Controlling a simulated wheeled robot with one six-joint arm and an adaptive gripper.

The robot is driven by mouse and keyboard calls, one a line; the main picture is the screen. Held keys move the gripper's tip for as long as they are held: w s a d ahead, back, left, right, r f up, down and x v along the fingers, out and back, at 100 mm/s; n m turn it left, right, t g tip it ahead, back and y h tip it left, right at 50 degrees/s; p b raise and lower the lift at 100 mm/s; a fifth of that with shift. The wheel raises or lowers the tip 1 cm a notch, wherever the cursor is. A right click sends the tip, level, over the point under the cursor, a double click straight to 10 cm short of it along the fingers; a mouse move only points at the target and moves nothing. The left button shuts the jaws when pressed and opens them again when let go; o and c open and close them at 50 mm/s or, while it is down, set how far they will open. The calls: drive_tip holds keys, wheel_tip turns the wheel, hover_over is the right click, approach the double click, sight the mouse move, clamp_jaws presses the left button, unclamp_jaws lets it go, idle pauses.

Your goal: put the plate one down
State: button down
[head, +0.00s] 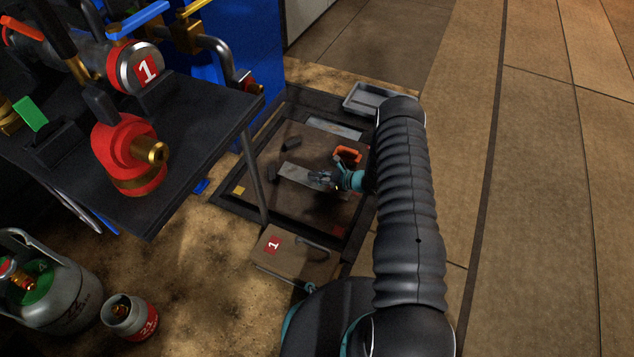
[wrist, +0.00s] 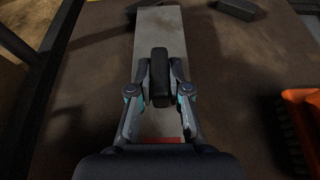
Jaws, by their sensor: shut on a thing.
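A long grey metal plate (head: 297,173) is over the dark board on the floor. In the wrist view the plate (wrist: 162,30) runs away from me beneath my fingers, with a red patch at its near end, partly hidden. No number is readable on it. My gripper (head: 322,178) is shut on a dark block (wrist: 160,75) that looks like the plate's grip; it also shows in the wrist view (wrist: 160,88). I cannot tell whether the plate touches the board or hangs just above it.
Dark blocks (head: 291,143) lie near the plate. An orange object (head: 347,154) is right of my gripper. A grey tray (head: 366,98) stands at the board's far corner. A brown panel marked 1 (head: 288,262) is nearer me. A dark table (head: 205,125) with valves stands left.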

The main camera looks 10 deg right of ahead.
drive_tip(key=shift+f, duration=1.35)
drive_tip(key=shift+f, duration=0.1)
drive_tip(key=c, duration=1.1)
unclamp_jaws()
